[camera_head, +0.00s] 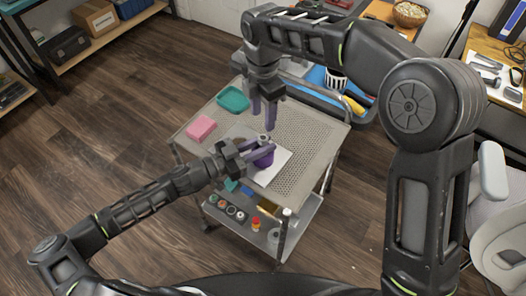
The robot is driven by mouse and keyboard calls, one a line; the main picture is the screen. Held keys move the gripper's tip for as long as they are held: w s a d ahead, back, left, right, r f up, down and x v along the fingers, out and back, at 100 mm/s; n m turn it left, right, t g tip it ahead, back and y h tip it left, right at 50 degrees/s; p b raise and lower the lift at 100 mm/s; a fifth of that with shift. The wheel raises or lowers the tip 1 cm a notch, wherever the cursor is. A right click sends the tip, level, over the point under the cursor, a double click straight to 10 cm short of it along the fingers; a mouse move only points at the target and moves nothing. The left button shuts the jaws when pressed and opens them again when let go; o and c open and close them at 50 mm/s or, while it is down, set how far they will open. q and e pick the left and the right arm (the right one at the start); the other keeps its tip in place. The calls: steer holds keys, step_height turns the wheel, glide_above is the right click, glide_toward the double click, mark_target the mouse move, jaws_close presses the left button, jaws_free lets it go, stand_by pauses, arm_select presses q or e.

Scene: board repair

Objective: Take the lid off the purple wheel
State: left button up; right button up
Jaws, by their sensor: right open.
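The purple wheel (264,160) stands on a white sheet (281,161) on the cart's top. A small grey piece (264,138), which may be its lid, shows at its top. My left gripper (262,149) reaches in from the left with its fingers around the wheel's upper part, and it appears shut on the wheel. The fingers hide part of the wheel. My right gripper (264,114) points down just above the wheel. It is open and empty, with its fingertips close over the grey piece.
The cart's perforated top (308,133) is clear on the right. A pink block (201,129) and a teal tray (233,99) lie at its left and back. The lower shelf (265,238) holds several small items. A blue tray (317,76) with tools is behind.

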arm_select(q)
jaws_close()
stand_by(0.9)
